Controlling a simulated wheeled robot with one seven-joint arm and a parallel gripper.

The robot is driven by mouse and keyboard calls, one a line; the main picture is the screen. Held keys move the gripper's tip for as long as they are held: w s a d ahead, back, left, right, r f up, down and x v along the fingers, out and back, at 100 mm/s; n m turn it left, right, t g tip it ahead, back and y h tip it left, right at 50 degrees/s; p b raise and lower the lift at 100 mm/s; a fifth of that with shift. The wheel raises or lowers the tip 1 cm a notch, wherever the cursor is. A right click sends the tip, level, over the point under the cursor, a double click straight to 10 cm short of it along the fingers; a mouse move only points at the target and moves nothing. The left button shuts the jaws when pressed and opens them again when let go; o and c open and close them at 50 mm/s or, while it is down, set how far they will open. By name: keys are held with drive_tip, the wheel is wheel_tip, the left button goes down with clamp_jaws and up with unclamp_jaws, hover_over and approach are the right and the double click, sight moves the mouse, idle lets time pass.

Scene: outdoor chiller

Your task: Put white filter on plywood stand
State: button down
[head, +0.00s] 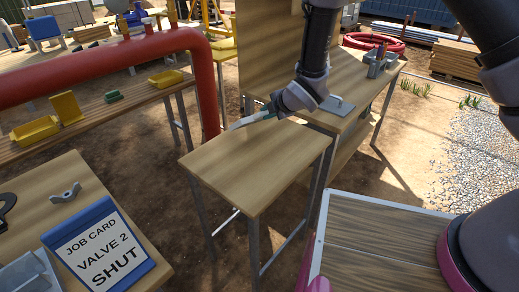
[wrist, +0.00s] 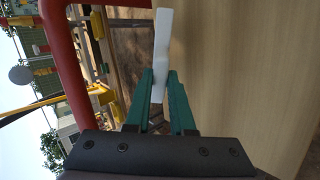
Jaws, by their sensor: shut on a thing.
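The plywood stand (head: 250,170) is the small table with metal legs in the middle of the head view. Its wooden top fills the right of the wrist view (wrist: 245,70). My gripper (head: 262,114) is at the far edge of that top, close to its surface. In the wrist view its green fingers (wrist: 161,78) are shut on the white filter (wrist: 163,35), a thin pale piece that sticks out past the fingertips. In the head view the filter is mostly hidden, and I cannot tell whether it touches the top.
A red pipe (head: 110,68) bends down just behind the stand's left side. A workbench (head: 345,85) stands behind at right. At front left a table holds a job card (head: 98,246) and a wing nut (head: 65,192). The stand's near top is clear.

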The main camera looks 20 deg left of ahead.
drive_tip(key=c, duration=0.7)
unclamp_jaws()
drive_tip(key=shift+o, duration=0.2)
drive_tip(key=v, duration=0.8)
